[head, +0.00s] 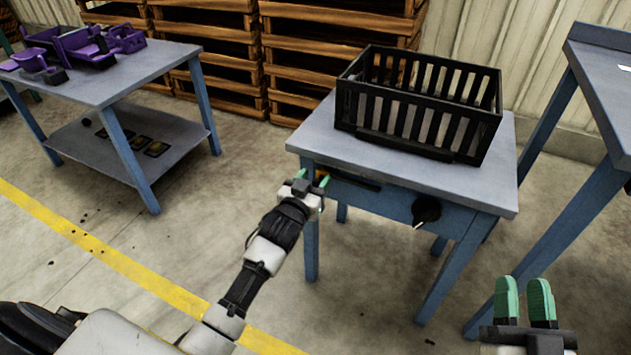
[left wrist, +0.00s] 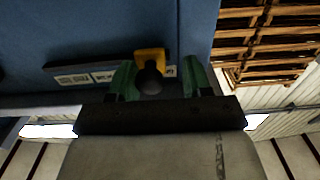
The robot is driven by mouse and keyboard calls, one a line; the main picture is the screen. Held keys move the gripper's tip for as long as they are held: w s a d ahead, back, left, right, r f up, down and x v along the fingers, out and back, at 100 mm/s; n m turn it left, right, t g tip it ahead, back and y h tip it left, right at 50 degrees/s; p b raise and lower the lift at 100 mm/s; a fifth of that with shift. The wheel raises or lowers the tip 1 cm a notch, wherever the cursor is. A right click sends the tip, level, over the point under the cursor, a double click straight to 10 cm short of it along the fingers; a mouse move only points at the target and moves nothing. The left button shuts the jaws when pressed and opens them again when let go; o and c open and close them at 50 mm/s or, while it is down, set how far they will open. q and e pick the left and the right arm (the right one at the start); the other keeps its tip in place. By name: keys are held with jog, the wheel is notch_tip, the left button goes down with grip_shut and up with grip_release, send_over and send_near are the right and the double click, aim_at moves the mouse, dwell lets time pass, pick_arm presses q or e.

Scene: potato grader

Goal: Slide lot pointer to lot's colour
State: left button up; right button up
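The lot pointer (left wrist: 152,57) is an orange-yellow slider with a round black knob (left wrist: 150,80). It sits on a dark rail (left wrist: 60,70) with white labels, on the blue front of the table. In the head view the rail (head: 357,182) runs under the tabletop's front edge, with a bit of orange at its left end. My left gripper (left wrist: 160,82) is open, its green fingers on either side of the knob; a gap shows on the right side. In the head view my left gripper (head: 308,187) is at the rail's left end. My right gripper (head: 524,300) is open and empty at lower right.
A black slatted crate (head: 410,125) stands on the grey table (head: 325,145). A black dial (head: 426,210) sticks out of the table's front. Another table (head: 140,70) with purple parts is at left. A blue bench (head: 600,80) stands at right.

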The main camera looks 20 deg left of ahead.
pick_arm(q)
jog(key=shift+d, duration=0.25)
pick_arm(e)
jog(key=shift+d, duration=0.1)
pick_arm(q)
jog(key=shift+s, duration=0.3)
jog(key=s+p, duration=0.3)
jog(key=s, duration=0.7)
jog(key=shift+a, duration=0.2)
pick_arm(e)
notch_tip(320, 180, down, 9)
jog(key=s+d+g+h, duration=0.1)
jog(key=g+h, duration=0.2)
jog(key=g, duration=0.5)
jog(key=shift+d, duration=0.4)
pick_arm(q)
jog(key=shift+s, duration=0.15)
